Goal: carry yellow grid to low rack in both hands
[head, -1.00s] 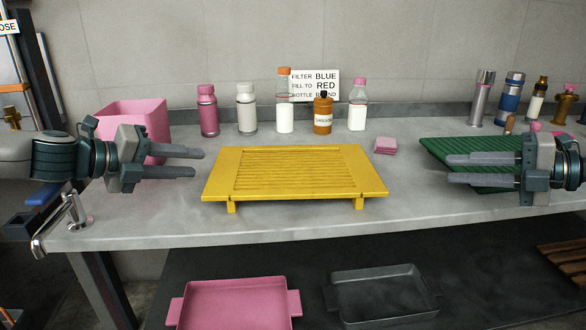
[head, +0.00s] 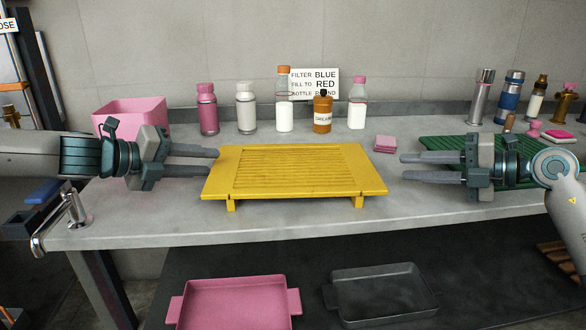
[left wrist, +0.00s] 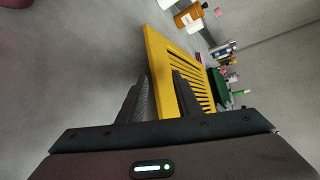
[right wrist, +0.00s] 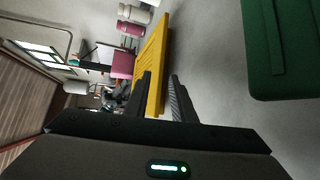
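The yellow grid (head: 295,172) stands on short feet on the grey counter, in the middle of the head view. My left gripper (head: 214,162) is open at its left edge. In the left wrist view the grid's edge (left wrist: 168,80) lies between the open fingers (left wrist: 160,85). My right gripper (head: 404,168) is open and empty, a short gap from the grid's right edge. In the right wrist view the grid (right wrist: 152,70) is ahead of the fingers (right wrist: 160,82). I cannot make out the low rack for certain; a dark lower surface (head: 300,262) shows below the counter.
A pink tray (head: 235,290) and a dark tray (head: 380,292) are below the counter. Several bottles, with an amber one (head: 322,115), stand behind the grid. A pink bin (head: 128,112) is at left, a green grid (head: 440,147) at right. A metal bar (head: 72,215) is at the front left.

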